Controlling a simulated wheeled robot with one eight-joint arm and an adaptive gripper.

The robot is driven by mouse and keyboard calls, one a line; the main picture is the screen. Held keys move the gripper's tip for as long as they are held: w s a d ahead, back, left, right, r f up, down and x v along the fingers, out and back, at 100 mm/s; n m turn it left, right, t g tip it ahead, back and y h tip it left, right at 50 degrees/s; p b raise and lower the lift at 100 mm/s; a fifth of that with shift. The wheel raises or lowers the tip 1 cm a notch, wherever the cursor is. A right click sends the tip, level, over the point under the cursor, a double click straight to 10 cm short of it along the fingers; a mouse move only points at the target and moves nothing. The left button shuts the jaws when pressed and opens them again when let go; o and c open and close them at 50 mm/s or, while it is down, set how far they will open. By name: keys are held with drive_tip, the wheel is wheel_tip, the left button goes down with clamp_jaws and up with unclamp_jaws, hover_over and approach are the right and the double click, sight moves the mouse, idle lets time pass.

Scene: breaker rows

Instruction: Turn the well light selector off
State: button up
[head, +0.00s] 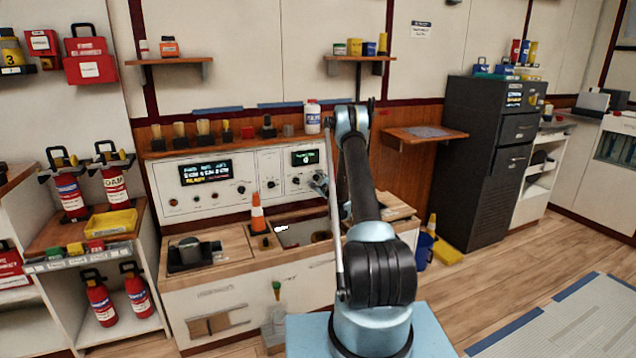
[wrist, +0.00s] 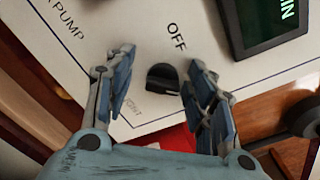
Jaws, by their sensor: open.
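A black selector knob (wrist: 163,77) sits on the white control panel (wrist: 75,20) in the wrist view. The word OFF is printed above it; another label beside it is partly hidden by a finger. My gripper (wrist: 160,85) is open, with one finger on each side of the knob and a gap visible on both sides. In the head view my gripper (head: 319,182) is at the right part of the panel, mostly hidden behind my arm. The well light wording is not readable in either view.
A dark display with green text (wrist: 265,22) is close to the knob at upper right. In the head view an orange cone (head: 257,213) stands on the counter below the panel, and a white bottle (head: 312,118) stands on the ledge above.

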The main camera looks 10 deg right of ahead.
drive_tip(key=shift+w+d, duration=0.1)
drive_tip(key=shift+d, duration=0.1)
drive_tip(key=shift+d, duration=0.1)
drive_tip(key=c, duration=1)
drive_tip(key=shift+c, duration=0.2)
drive_tip(key=shift+n, duration=0.4)
drive_tip(key=n, duration=0.3)
drive_tip(key=shift+f, duration=0.1)
drive_tip(key=n, duration=0.4)
drive_tip(key=shift+f, duration=0.1)
drive_tip(key=n, duration=0.5)
drive_tip(key=shift+f, duration=0.1)
drive_tip(key=shift+n, duration=1.6)
